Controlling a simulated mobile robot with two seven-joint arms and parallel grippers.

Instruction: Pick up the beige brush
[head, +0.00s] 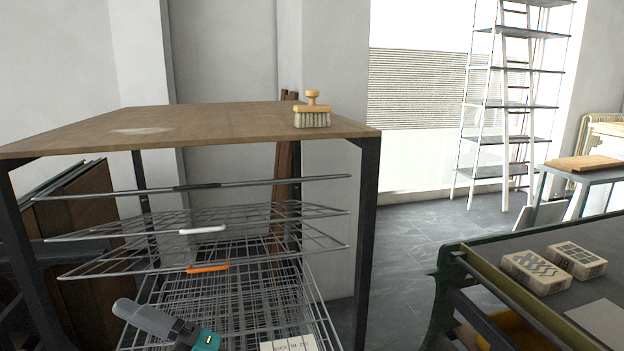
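The beige brush (312,110) stands on the wooden top (215,118) of a dark-framed rack, near its right end. It has a tan knobbed handle and block on top and pale bristles facing down onto the board. Nothing covers it and nothing touches it except the board. Neither of my grippers can be made out in the head view.
Wire shelves (200,215) with white and orange handles sit under the top. A grey and teal object (165,322) shows at the bottom edge. A green-framed table (490,245) with patterned blocks (537,271) stands right. Grey floor (410,240) is clear between.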

